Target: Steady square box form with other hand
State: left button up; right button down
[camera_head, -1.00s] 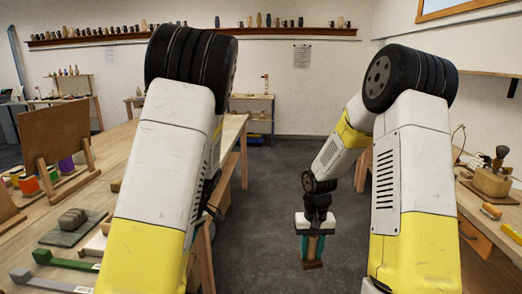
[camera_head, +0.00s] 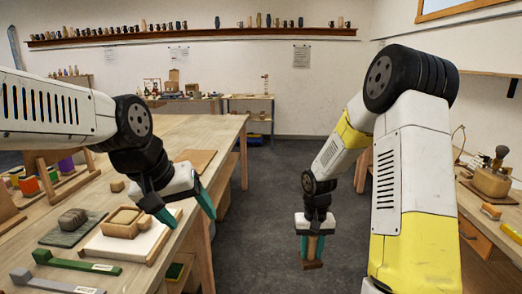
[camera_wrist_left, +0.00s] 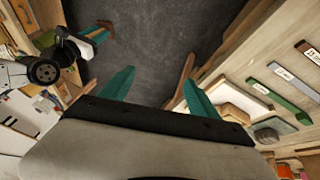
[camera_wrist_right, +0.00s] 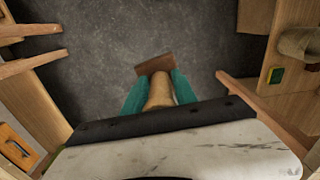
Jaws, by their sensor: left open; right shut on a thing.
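The square box form (camera_head: 122,222) is a light wooden square frame resting on a pale board (camera_head: 103,247) on the left bench in the head view. My left gripper (camera_head: 184,208) is open and empty at the bench edge, right of the form and apart from it. Its spread green fingers also show in the left wrist view (camera_wrist_left: 158,84). My right gripper (camera_head: 312,248) hangs over the floor between the benches, shut on a wooden-handled tool. The tool's handle (camera_wrist_right: 158,92) lies between the fingers and a brown block (camera_wrist_right: 154,64) is at its end.
A dark green pad with a grey-brown lump (camera_head: 73,219) lies left of the pale board. Green (camera_head: 75,262) and grey (camera_head: 50,283) labelled bars lie in front. The floor between the benches is clear.

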pick_arm(q)
jog(key=shift+s+d+r+m+t, duration=0.2)
jog(key=shift+s+r+m+t, duration=0.25)
jog(key=shift+s+r, duration=0.3)
jog(key=shift+s+d+r+m+t, duration=0.15)
jog(key=shift+s+r+m+t, duration=0.1)
jog(key=shift+s+r+m, duration=0.45)
jog(key=shift+s+f, duration=0.1)
jog(key=shift+f, duration=0.1)
